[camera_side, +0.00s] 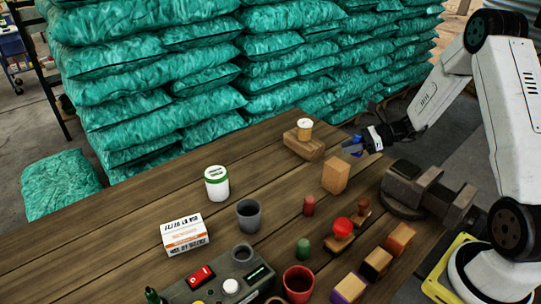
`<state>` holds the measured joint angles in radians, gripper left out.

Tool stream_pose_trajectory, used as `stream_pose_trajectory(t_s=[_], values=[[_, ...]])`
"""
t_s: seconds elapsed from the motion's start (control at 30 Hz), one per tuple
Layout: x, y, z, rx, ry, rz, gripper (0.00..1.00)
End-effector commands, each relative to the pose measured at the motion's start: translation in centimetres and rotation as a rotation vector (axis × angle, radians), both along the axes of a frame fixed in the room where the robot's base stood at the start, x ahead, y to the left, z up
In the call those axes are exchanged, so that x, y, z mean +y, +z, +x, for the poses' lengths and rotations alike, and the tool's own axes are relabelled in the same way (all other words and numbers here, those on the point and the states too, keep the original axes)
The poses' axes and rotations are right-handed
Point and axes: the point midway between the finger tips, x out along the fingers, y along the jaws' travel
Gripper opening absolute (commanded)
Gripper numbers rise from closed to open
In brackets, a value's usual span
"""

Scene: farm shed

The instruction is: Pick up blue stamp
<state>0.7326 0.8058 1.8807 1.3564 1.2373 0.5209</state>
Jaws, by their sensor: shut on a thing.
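My gripper (358,146) is at the right far part of the wooden table, reaching in from the right. It is shut on a small blue object, which looks like the blue stamp (352,148). Only a little of the stamp shows, and the dark fingers hide part of it. It appears to be above the table's far right edge, behind a plain wooden block (335,175); its exact height is hard to tell.
A wooden block with a white-topped cup (305,129) stands left of my gripper. A dark metal vise (415,188) is to the right. Nearer are a red stamp (343,227), a grey cup (249,216) and several blocks. The table's left far part (120,225) is clear.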

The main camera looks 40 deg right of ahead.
Motion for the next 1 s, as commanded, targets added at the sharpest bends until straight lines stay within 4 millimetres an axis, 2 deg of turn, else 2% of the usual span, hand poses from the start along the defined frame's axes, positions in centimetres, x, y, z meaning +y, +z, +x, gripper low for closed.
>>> stream_pose_trajectory(t_s=[0.17,0.4,0.6,0.8,1.0], values=[[0.5,2.4,-1.9,-0.002,-0.001,-0.002,0.00],[1.7,4.1,-5.9,-0.001,-0.003,-0.001,0.00],[2.5,5.3,-8.4,-0.002,-0.001,0.000,0.00],[2.9,5.9,-9.8,-0.001,-0.001,-0.001,0.00],[3.1,6.1,-10.3,-0.001,0.000,-0.001,0.00]])
